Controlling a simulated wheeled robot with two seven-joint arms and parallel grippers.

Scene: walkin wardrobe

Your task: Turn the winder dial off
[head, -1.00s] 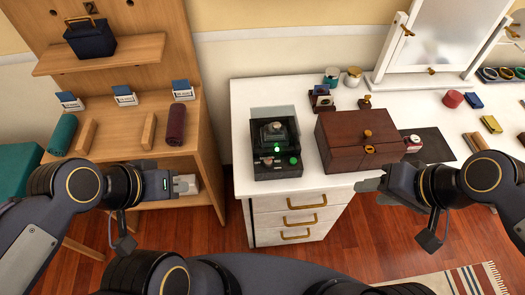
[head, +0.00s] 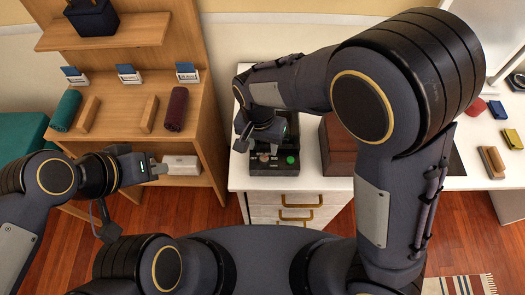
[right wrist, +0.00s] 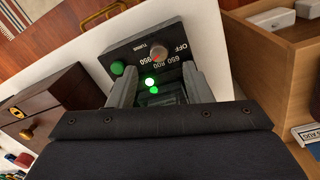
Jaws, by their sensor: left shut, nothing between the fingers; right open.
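The winder (head: 271,169) is a dark box at the front left of the white dresser top. In the right wrist view its front panel (right wrist: 128,57) carries a round grey dial (right wrist: 158,53) with a red mark. OFF, 650, 800 and 950 are printed around the dial; the red mark appears turned away from OFF, its exact setting unclear. A green button (right wrist: 117,68) sits beside the dial. My right gripper (right wrist: 158,70) is open, its fingers either side of the dial in this view; contact cannot be told. My left gripper (head: 160,168) is shut and empty by the wooden shelf.
A brown wooden box (head: 339,148) stands right of the winder, partly hidden by my right arm. The wooden shelf unit (head: 211,125) is to the left, with rolled cloths and cards. Dresser drawers (head: 285,213) are below the winder.

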